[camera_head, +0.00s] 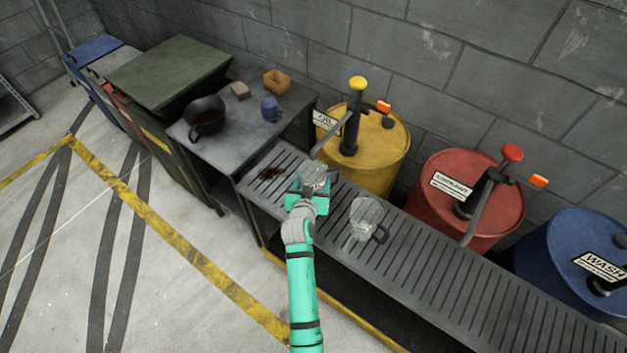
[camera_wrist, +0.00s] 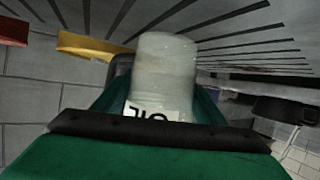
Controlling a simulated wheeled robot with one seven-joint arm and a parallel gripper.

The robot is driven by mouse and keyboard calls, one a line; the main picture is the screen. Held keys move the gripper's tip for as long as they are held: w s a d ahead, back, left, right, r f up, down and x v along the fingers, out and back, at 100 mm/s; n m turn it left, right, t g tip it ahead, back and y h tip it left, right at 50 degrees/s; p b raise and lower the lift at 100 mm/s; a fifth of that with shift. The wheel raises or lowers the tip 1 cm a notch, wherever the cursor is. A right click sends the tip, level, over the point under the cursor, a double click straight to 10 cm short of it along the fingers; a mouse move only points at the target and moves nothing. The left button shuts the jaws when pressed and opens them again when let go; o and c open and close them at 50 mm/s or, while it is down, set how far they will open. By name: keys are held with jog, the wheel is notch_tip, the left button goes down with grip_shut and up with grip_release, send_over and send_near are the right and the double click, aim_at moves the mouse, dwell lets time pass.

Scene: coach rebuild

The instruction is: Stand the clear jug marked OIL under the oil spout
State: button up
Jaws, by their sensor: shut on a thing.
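The clear jug marked OIL (camera_wrist: 165,75) is between the fingers of my gripper (camera_head: 308,192), which is shut on it. In the wrist view its label is upside down and partly hidden by my gripper; its far end is close to the slatted grate. In the head view the jug (camera_head: 314,174) shows just beyond my green fingers, near the lower end of the oil spout (camera_head: 330,140). The spout comes from the pump on the yellow drum (camera_head: 375,160) labelled OIL. I cannot tell whether the jug touches the grate (camera_head: 440,260).
A second clear jug (camera_head: 365,216) stands on the grate to the right. Red (camera_head: 480,190) and blue (camera_head: 570,250) drums stand behind. A dark stain (camera_head: 271,173) lies left of my gripper.

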jog(key=shift+f, duration=0.1)
jog(key=o, duration=1.1)
